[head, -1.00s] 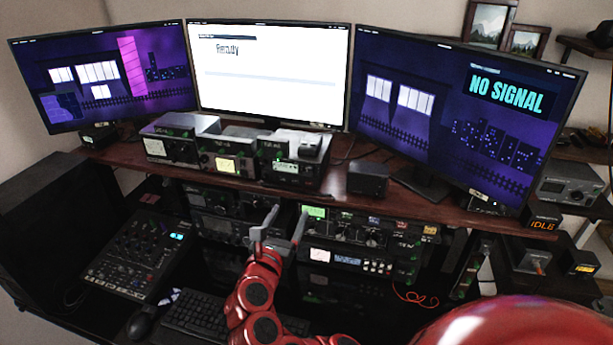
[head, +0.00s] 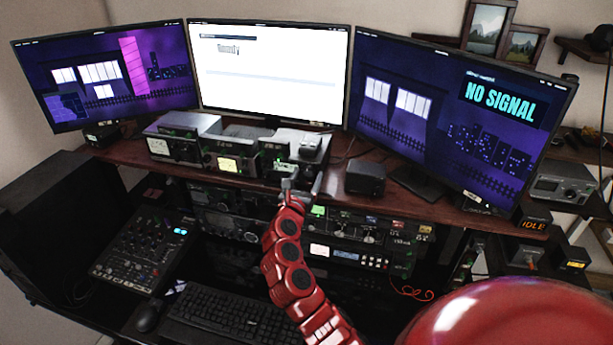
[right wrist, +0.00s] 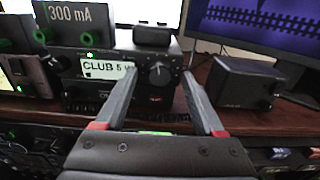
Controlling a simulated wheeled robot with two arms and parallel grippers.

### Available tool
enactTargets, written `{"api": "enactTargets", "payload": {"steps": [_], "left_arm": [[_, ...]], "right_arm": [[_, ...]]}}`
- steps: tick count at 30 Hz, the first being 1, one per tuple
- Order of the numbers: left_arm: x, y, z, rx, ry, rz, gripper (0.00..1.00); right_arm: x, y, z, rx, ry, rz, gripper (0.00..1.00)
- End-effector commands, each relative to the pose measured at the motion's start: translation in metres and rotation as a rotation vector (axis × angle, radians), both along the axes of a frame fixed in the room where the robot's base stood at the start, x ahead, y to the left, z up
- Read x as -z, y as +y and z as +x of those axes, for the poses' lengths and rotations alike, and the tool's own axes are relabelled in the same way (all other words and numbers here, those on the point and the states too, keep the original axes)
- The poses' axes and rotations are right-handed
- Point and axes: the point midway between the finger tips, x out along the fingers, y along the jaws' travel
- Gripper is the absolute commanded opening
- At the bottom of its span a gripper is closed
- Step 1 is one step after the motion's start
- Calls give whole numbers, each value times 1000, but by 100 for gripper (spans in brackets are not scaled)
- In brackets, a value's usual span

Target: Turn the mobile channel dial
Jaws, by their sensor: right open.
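A black radio on the shelf shows a white display (right wrist: 108,71) reading "CLUB 5" in the right wrist view. A round dark dial (right wrist: 158,72) with a light pointer mark sits on its face, right of the display. My right gripper (right wrist: 160,80) is open, its two fingers pointing at the radio with the dial between them in the picture. I cannot tell whether either finger touches the dial. In the head view my right gripper (head: 302,185) is at the shelf's front edge, before the radio. My left gripper is not in view.
A black speaker box (right wrist: 248,84) stands right of the radio. Green-knobbed meter boxes (right wrist: 72,22) stand at its left and above. Three monitors stand behind. Below the shelf (head: 400,200) are more rack radios, a mixer (head: 145,250) and a keyboard (head: 225,315).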

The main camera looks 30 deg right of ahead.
Motion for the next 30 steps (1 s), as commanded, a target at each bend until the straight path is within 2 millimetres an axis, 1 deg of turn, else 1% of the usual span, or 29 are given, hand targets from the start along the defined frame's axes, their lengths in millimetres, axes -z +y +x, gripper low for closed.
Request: {"api": "enactTargets", "payload": {"steps": [5, 6, 17, 18, 30], "left_arm": [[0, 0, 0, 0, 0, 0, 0], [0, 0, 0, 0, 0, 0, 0], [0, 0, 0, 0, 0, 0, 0], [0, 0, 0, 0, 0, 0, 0], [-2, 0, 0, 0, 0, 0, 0]], "right_arm": [[0, 0, 0, 0, 0, 0, 71], [0, 0, 0, 0, 0, 0, 67], [1, 0, 0, 0, 0, 0, 2], [1, 0, 0, 0, 0, 0, 0], [0, 1, 0, -2, -39, 32, 0]]}}
